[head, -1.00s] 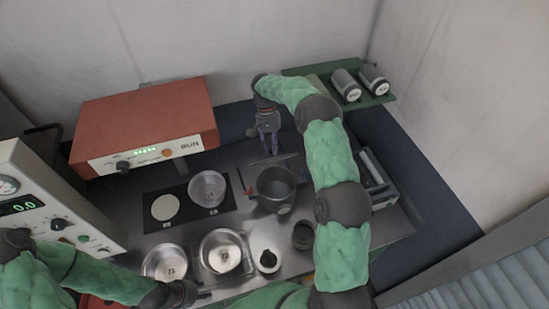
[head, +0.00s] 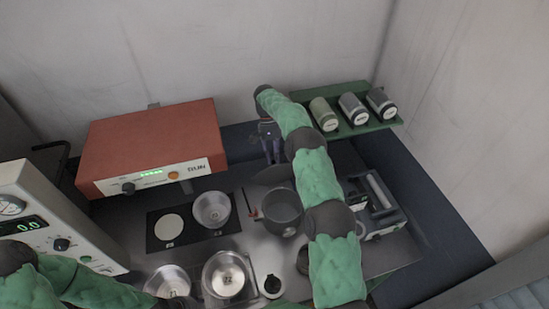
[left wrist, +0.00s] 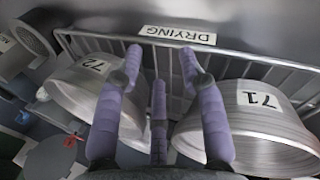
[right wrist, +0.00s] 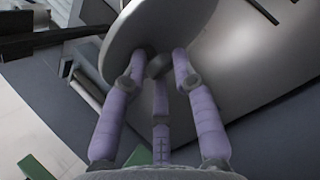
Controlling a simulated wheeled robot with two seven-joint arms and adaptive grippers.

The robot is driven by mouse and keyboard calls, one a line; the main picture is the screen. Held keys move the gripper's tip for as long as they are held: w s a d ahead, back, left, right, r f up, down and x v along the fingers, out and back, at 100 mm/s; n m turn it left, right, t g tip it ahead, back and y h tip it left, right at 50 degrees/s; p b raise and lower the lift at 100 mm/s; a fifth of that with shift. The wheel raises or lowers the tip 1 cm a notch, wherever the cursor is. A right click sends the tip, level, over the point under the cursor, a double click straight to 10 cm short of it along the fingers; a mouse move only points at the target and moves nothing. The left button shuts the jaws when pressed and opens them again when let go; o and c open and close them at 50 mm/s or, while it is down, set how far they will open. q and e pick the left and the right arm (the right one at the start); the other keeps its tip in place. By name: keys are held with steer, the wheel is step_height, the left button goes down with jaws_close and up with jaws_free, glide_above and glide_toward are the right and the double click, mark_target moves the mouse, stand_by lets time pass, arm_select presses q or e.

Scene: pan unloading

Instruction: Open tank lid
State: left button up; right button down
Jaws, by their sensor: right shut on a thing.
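The tank (head: 283,213) is a dark, round, open-topped pot in the middle of the bench. My right gripper (head: 272,155) is behind it, pointing down, shut on a grey round lid (head: 272,176). The lid is tilted and clear of the tank's mouth. In the right wrist view the lid (right wrist: 190,18) fills the top, with the fingers (right wrist: 158,62) closed at its underside. My left gripper (left wrist: 160,62) is open and empty, its fingers over a wire rack between metal pans 72 (left wrist: 85,85) and 71 (left wrist: 255,115).
A red-topped heater unit (head: 150,140) stands at the back left, a white meter box (head: 45,225) at the left. A green shelf (head: 355,125) holds several canisters at the back right. A clear bowl (head: 211,209) and pale disc (head: 169,228) lie left of the tank.

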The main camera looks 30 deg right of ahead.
steer(key=shift+s+a+f, duration=0.1)
steer(key=shift+s+f, duration=0.1)
steer(key=shift+f, duration=0.85)
steer(key=c, duration=1)
jaws_free()
steer(key=shift+w, duration=0.3)
steer(key=shift+r, duration=0.15)
step_height(320, 180, up, 10)
steer(key=shift+r, duration=0.15)
